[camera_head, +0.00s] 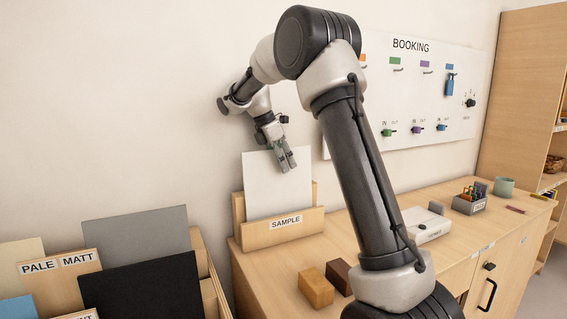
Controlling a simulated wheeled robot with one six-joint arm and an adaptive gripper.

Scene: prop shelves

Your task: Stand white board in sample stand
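The white board (268,195) is upright in the wooden sample stand (258,236), which has a SAMPLE label on its front. The board's lower edge is hidden behind the stand's front lip. My gripper (285,164) points down at the board's upper right part, its fingers overlapping the top edge in the picture. The fingers look close together. I cannot tell whether they touch or hold the board.
A rack (203,262) with grey and black boards stands at left. A BOOKING board (420,95) hangs on the wall. A pen tray (467,205) and cup (504,187) stand at right.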

